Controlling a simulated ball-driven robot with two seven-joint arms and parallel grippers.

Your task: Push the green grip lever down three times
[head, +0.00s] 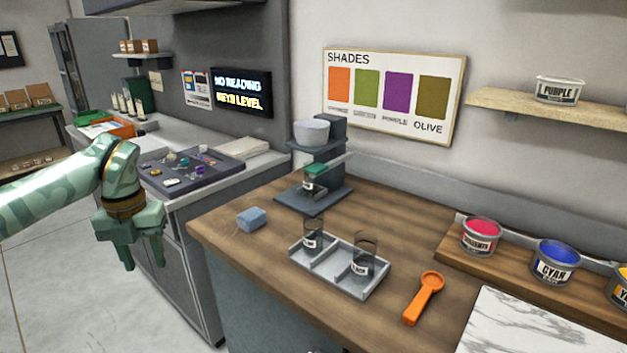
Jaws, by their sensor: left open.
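The green grip lever (316,169) is at the front of a dark grey dispenser stand (331,150) at the back of the wooden counter. A pale cup-shaped hopper (311,132) sits on top of the stand. A small labelled jar (309,183) seems to stand just below the grip, partly hidden. My left gripper (144,262) hangs at the left, fingers pointing down, open and empty. It is in front of the grey cabinet, left of the wooden counter and well away from the lever. My right gripper is not in view.
On the wooden counter (225,235) are a blue sponge (251,219), a grey tray (330,277) holding two glass jars, and an orange scoop (423,298). Paint tins, including a blue one (556,262), stand on a raised board at right. A dark tray (190,170) of small items lies behind my gripper.

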